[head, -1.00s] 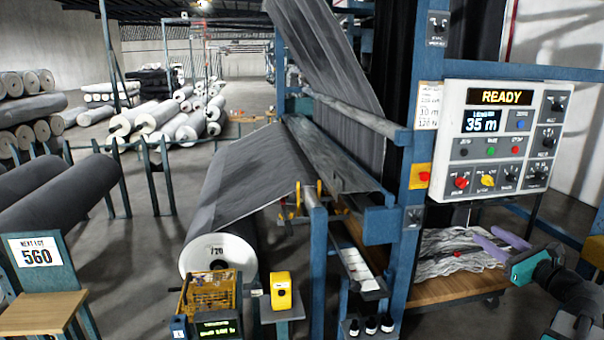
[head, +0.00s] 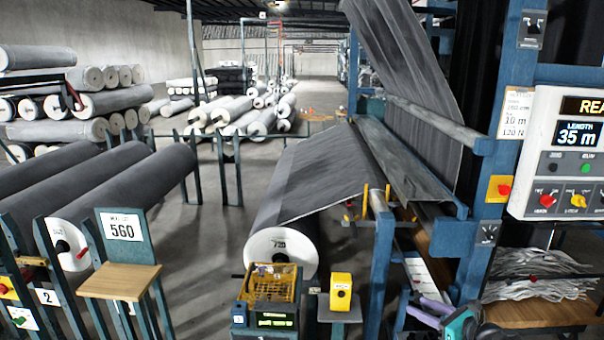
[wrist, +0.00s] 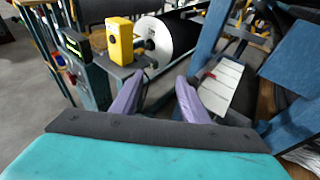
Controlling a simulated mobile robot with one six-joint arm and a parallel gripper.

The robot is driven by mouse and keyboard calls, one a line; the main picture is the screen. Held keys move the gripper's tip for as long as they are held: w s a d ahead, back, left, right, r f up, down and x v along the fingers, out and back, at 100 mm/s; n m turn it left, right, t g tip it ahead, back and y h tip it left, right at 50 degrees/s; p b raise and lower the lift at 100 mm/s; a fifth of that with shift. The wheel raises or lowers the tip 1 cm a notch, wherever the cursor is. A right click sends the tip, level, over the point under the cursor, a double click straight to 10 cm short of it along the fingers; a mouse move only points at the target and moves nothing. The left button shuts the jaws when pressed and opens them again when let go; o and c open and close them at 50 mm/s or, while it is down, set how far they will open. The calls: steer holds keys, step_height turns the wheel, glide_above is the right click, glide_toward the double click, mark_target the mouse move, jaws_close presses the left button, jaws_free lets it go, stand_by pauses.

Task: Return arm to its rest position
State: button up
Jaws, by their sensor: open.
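My gripper (head: 430,312) is at the bottom of the head view, right of centre, in front of the blue machine frame. Its two purple fingers also show in the wrist view (wrist: 156,98), spread apart with nothing between them. The teal gripper body fills the bottom of the wrist view. Only part of my arm shows at the bottom edge of the head view, so its full pose is hidden.
A yellow box (head: 341,292) on a small stand and a yellow basket (head: 272,285) stand left of my gripper. A control panel (head: 572,150) is at right. Open floor (head: 205,260) lies further left.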

steer(key=s+a+f+n+g+y, duration=0.1)
steer(key=a+f+n+g, duration=0.15)
steer(key=a+f, duration=0.7)
steer(key=s+a+f+n+g, duration=0.85)
steer(key=s+a+f, duration=0.75)
steer(key=a+f, duration=0.4)
steer(key=s+a+f+n+g+h, duration=0.1)
steer(key=s+f+n+g+h, duration=0.15)
steer(key=s+f+n, duration=0.4)
steer(key=s+f+n+g+h, duration=0.2)
steer(key=s+f+g, duration=0.1)
steer(key=s, duration=0.7)
steer(key=s+d+f+n+g+h, duration=0.2)
steer(key=s+d+n+h, duration=0.2)
steer(key=d+n, duration=0.6)
steer(key=shift+s, duration=1.15)
